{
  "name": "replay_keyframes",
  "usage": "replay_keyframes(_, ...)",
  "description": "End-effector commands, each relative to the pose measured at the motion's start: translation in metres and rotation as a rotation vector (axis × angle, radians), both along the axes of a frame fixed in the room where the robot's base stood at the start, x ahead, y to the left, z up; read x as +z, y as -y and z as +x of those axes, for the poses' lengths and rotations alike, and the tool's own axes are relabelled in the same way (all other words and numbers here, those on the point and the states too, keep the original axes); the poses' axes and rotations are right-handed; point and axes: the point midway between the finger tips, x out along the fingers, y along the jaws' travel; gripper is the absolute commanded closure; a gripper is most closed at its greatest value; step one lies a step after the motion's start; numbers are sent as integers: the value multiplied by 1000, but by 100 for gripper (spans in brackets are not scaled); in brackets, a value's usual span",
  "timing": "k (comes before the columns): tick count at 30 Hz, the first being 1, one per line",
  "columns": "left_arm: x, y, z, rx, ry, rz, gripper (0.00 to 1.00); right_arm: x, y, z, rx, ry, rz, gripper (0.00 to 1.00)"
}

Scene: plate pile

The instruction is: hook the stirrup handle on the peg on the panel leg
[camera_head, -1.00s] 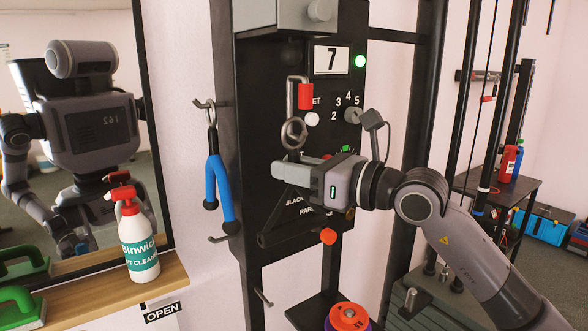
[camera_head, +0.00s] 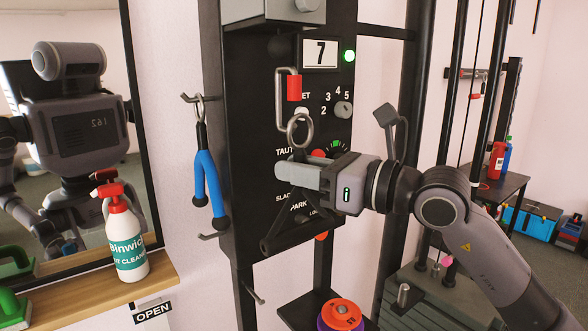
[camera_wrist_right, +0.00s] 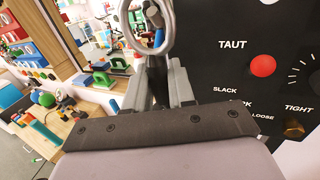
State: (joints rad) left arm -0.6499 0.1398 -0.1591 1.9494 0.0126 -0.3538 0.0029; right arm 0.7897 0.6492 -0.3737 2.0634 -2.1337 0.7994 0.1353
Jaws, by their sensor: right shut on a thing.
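The stirrup handle is a black triangular handle (camera_head: 272,243) with a metal ring (camera_head: 300,130) at its top. My right gripper (camera_head: 283,172) is shut on it just below the ring, in front of the panel. The ring also shows in the right wrist view (camera_wrist_right: 152,45). Bare pegs stick out low on the left panel leg: an upper peg (camera_head: 208,237) and a lower peg (camera_head: 254,293). My left gripper is not in view.
A spray bottle (camera_head: 123,240) stands on a wooden shelf (camera_head: 110,290) before a mirror at left. An orange-topped object (camera_head: 341,314) stands below the panel.

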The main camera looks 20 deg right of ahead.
Motion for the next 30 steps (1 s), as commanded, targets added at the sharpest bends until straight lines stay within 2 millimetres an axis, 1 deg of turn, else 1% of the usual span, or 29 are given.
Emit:
replay_keyframes(18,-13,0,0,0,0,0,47,0,10,-29,0,4,1,100)
replay_keyframes(30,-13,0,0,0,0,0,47,1,11,-32,0,3,0,100)
